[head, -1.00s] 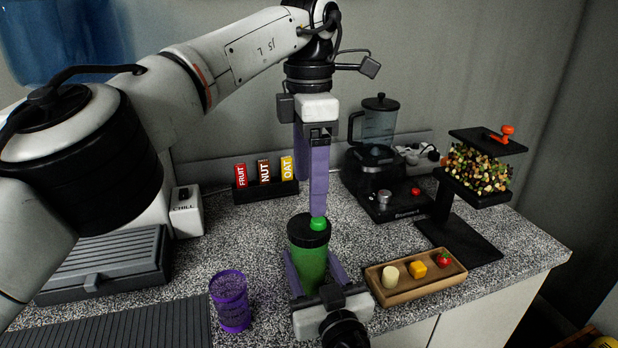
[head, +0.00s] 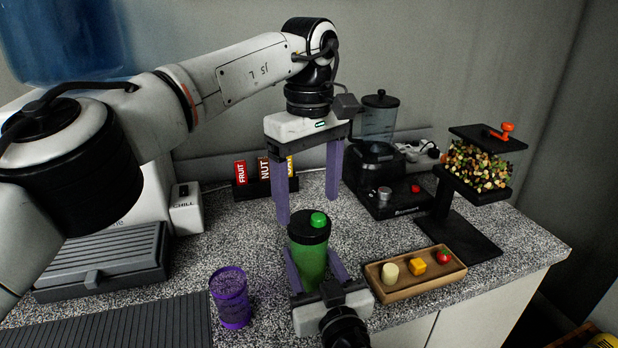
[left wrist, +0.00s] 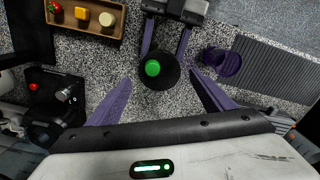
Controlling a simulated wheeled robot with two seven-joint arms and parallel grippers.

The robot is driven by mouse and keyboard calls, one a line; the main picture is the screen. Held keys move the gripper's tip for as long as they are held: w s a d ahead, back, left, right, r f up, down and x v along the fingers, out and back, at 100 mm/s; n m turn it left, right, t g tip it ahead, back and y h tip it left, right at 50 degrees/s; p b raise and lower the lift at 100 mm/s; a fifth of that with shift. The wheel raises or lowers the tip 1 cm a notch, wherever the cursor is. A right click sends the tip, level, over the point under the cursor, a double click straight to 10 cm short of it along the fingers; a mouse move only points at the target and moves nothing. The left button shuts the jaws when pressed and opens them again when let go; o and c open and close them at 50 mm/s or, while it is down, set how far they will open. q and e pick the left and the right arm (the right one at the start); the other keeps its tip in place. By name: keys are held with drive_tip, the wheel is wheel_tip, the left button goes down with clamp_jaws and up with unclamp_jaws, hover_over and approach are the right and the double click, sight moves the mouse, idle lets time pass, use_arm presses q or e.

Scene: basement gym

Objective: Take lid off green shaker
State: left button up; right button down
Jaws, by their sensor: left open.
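The green shaker (head: 312,265) stands upright on the counter. Its black lid (head: 309,232) with a green cap (head: 319,220) is on top; the left wrist view also shows the lid (left wrist: 158,84) from above. My left gripper (head: 307,208) is open and empty above the lid, pointing down. In the left wrist view its two fingers are spread to either side of the lid, not touching it. My right gripper (head: 318,277) is low at the front, its fingers along both sides of the green body, closed on it.
A purple cup (head: 231,298) stands left of the shaker. A wooden tray (head: 413,289) with small food pieces lies to the right. Behind are a bar rack (head: 267,189), a blender (head: 380,165) and a nut dispenser (head: 478,168). A grill (head: 104,262) is at left.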

sight(309, 222)
use_arm(q)
drive_tip(key=shift+f, duration=2.2)
drive_tip(key=shift+c, duration=0.3)
